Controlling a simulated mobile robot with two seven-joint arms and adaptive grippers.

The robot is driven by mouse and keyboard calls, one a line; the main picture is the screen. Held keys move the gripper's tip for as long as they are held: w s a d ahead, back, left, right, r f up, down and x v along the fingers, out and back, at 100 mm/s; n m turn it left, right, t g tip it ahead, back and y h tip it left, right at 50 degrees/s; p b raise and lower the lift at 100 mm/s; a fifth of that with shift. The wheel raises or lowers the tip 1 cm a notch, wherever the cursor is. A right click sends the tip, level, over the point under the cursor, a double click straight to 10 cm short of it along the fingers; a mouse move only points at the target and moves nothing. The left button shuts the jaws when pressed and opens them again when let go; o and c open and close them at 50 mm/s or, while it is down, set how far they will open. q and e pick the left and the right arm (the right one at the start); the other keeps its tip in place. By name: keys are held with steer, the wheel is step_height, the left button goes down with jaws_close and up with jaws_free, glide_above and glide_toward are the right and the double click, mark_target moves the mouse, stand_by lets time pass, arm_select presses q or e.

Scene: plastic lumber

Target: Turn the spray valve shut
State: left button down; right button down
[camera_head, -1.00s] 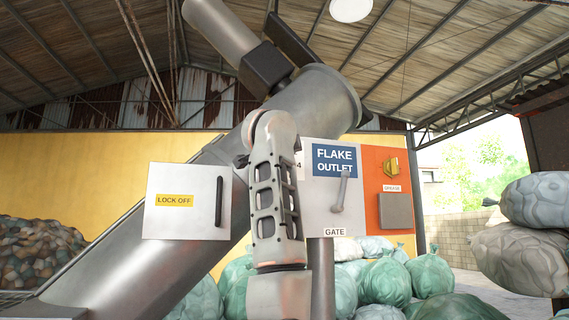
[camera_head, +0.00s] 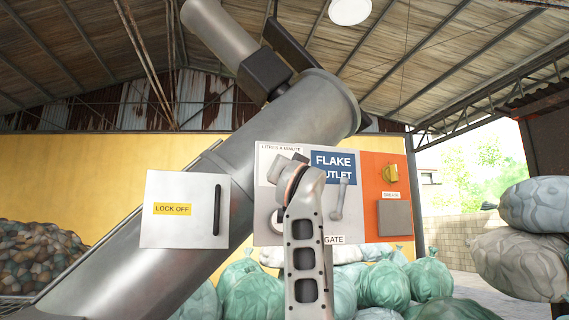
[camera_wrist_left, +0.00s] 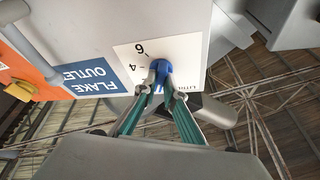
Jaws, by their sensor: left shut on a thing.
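In the left wrist view a blue knob (camera_wrist_left: 160,66) stands on a white dial plate (camera_wrist_left: 137,52) where the figures 4 and 6 show. My left gripper (camera_wrist_left: 160,84) is shut on the knob, with its fingertips on either side of it. In the head view the dial plate, marked LITRES A MINUTE (camera_head: 281,149), sits left of the blue FLAKE OUTLET sign (camera_head: 334,166). There my own arm hides the knob and the gripper. The pointer's exact setting cannot be made out. My right gripper is in neither current view.
A grey GATE lever (camera_head: 341,199) hangs right of my arm. Beyond it is an orange panel with a yellow knob (camera_head: 390,173) and a grease cover (camera_head: 394,218). A LOCK OFF door (camera_head: 185,210) stands left, before the sloping metal tube (camera_head: 297,112). Sacks (camera_head: 383,284) lie behind.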

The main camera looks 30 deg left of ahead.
arm_select(q)
steer(key=shift+w+d+f+n+g+y+p, duration=0.15)
steer(key=shift+n+g+y, duration=0.5)
steer(key=shift+n, duration=1.05)
steer(key=shift+w+a+n+g+y+p, duration=0.15)
steer(key=shift+n+g+y, duration=0.5)
steer(key=shift+n, duration=1.05)
steer(key=shift+s+d, duration=0.1)
steer(key=c, duration=2.1)
jaws_free()
steer(key=shift+c, duration=0.2)
step_height(320, 180, up, 10)
